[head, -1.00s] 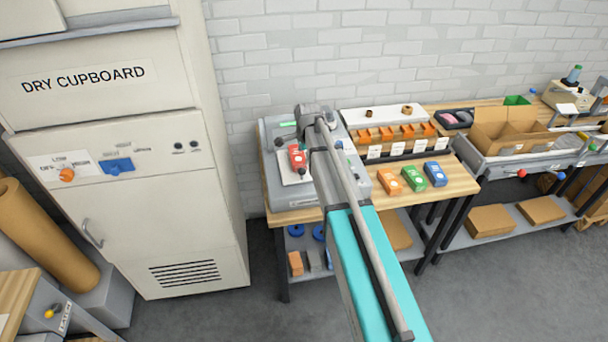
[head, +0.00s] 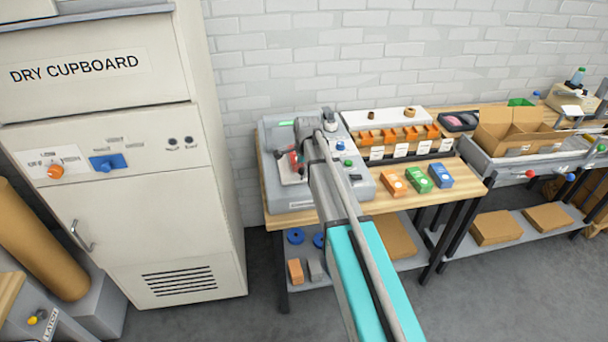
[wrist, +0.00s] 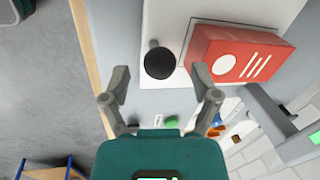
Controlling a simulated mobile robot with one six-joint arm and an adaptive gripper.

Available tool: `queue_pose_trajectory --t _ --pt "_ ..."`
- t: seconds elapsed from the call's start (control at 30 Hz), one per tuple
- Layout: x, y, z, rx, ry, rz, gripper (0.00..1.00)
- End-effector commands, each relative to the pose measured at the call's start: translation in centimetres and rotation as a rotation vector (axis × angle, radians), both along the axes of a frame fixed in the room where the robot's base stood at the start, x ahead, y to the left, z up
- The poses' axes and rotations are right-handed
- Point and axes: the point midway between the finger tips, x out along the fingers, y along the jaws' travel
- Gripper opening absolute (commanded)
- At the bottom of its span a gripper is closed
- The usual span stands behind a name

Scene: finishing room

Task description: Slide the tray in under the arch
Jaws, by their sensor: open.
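The white tray (wrist: 170,22) lies flat on the grey machine, with a black round knob (wrist: 160,63) and a red box (wrist: 236,53) on it. In the head view the tray (head: 290,178) is mostly hidden behind my arm. My gripper (wrist: 162,83) is open, its fingertips apart on either side of and just short of the knob, not visibly touching it. A grey structure with a green light strip (head: 288,123), seemingly the arch, stands at the machine's back; it also shows at the right of the wrist view (wrist: 268,112).
The grey machine (head: 350,188) stands on a wooden bench. Orange, green (head: 418,180) and blue boxes lie to its right, before a rack of orange bins (head: 400,135). The dry cupboard (head: 150,215) stands at the left. Grey floor is clear in front.

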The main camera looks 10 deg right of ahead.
Motion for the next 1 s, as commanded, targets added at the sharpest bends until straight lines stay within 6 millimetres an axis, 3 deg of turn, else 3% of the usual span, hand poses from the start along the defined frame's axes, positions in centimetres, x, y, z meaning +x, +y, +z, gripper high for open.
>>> queue_pose_trajectory --t 0.2,0.67,1.0 --pt "0.22 0.04 -1.24 0.000 0.000 0.000 0.78" --pt "0.28 0.04 -1.39 0.000 0.000 0.000 0.78" --pt "0.26 0.05 -1.40 0.000 0.000 0.000 0.17"
